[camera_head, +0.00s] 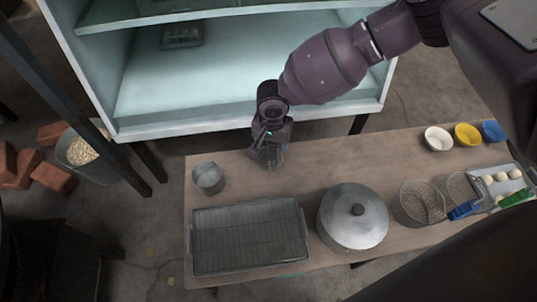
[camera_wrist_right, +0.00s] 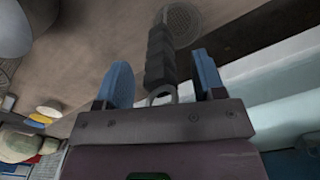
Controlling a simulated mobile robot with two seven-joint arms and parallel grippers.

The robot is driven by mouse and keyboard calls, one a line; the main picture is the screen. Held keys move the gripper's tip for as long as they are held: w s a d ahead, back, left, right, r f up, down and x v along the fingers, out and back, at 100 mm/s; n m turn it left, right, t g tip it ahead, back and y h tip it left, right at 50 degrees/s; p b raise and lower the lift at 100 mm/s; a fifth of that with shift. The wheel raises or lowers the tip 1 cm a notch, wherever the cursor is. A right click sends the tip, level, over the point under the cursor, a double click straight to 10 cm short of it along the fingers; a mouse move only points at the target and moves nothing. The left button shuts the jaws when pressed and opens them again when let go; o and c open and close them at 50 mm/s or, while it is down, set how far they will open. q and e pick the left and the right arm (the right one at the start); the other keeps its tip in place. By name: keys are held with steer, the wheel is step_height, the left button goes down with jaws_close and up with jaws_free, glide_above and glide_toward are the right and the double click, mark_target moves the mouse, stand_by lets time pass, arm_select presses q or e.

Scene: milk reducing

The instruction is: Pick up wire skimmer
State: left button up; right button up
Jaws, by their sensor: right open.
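The wire skimmer shows in the right wrist view, with a black ribbed handle (camera_wrist_right: 160,55), a metal ring at its near end and a round mesh head (camera_wrist_right: 180,22) at the far end. My right gripper (camera_wrist_right: 163,80) is open, with its two blue fingertips on either side of the handle and a visible gap to each. In the head view, my right gripper (camera_head: 266,163) hangs over the back part of the table. I cannot make out the skimmer there; the gripper may hide it. My left gripper is not in view.
The wooden table (camera_head: 310,158) also holds a small grey metal pot (camera_head: 208,178), a rack tray (camera_head: 248,237), a lidded pot (camera_head: 353,222), a mesh basket (camera_head: 413,204) and bowls (camera_head: 438,139). A pale cabinet (camera_head: 230,85) stands behind. Bare tabletop lies right of the gripper.

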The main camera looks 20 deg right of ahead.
steer(key=shift+r, duration=0.15)
steer(key=c, duration=1)
